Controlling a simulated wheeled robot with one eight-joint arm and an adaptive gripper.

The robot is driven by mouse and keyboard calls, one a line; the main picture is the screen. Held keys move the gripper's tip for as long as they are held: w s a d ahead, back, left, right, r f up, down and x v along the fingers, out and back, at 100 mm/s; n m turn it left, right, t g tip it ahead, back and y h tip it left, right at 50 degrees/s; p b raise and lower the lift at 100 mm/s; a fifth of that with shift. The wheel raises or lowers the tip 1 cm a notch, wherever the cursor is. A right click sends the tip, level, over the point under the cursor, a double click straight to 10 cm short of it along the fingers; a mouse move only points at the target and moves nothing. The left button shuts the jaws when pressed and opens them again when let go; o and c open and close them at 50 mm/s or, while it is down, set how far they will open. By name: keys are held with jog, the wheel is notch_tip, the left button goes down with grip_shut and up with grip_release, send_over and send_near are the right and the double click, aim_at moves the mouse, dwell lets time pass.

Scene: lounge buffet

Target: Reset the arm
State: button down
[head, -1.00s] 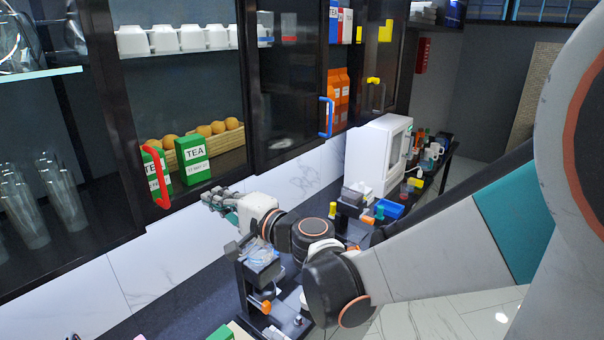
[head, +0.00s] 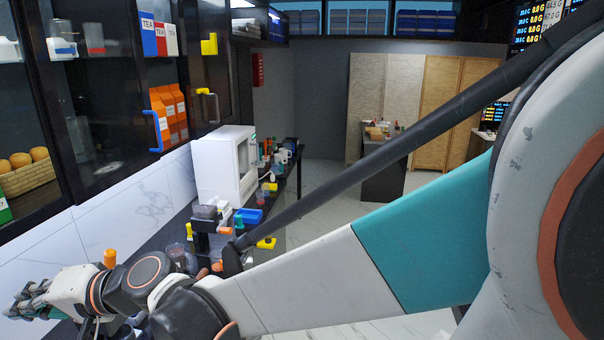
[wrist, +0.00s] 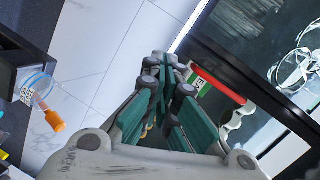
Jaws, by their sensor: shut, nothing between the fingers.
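My gripper (head: 28,303) is at the lower left of the head view, at the end of my white and teal arm. It is shut with nothing between its fingers. In the wrist view its teal-padded fingers (wrist: 172,100) are together, pointing up toward the cabinet and the white wall panel. The arm reaches across the lower part of the head view, over the dark counter.
A black cabinet with a blue handle (head: 154,130) and a yellow handle (head: 208,104) hangs above the counter. A white appliance (head: 220,168) and a blue tray (head: 248,216) stand behind my forearm. A red handle (wrist: 218,85) is beyond the fingers.

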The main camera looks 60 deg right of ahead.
jog(key=s+d+f+n+g+h+b, duration=0.3)
jog(key=s+f+b, duration=0.5)
jog(key=f, duration=0.5)
jog(key=s+d+f+n+g+h+b, duration=0.3)
jog(key=s+f+b, duration=0.5)
jog(key=f, duration=0.6)
jog(key=s+d+n+h, duration=0.1)
jog(key=s+d+n, duration=0.1)
jog(key=d, duration=0.1)
jog(key=shift+s+f+n+h, duration=0.2)
jog(key=shift+s+n+h, duration=0.1)
